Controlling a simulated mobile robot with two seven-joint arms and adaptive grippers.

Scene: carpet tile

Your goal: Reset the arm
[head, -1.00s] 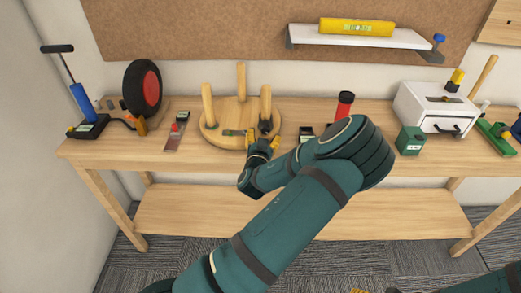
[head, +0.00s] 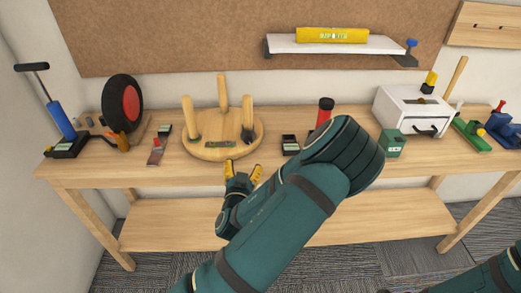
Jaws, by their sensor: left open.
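My left arm (head: 285,215) reaches up from the bottom of the head view, with its elbow bent high at the right. My left gripper (head: 243,168), with yellow finger parts, is open and appears empty. It is at the front edge of the workbench (head: 330,170), just in front of the round wooden stool top (head: 215,150). A gap shows between the gripper and the stool's legs. Part of my right arm (head: 470,280) shows at the bottom right corner; its gripper is out of view.
On the bench are a blue pump (head: 62,122), a wheel (head: 124,102), a red bottle (head: 323,113), a green box (head: 391,144) and a white drawer box (head: 412,110). A wall shelf (head: 335,47) holds a yellow packet (head: 332,35). The lower shelf (head: 370,220) looks bare.

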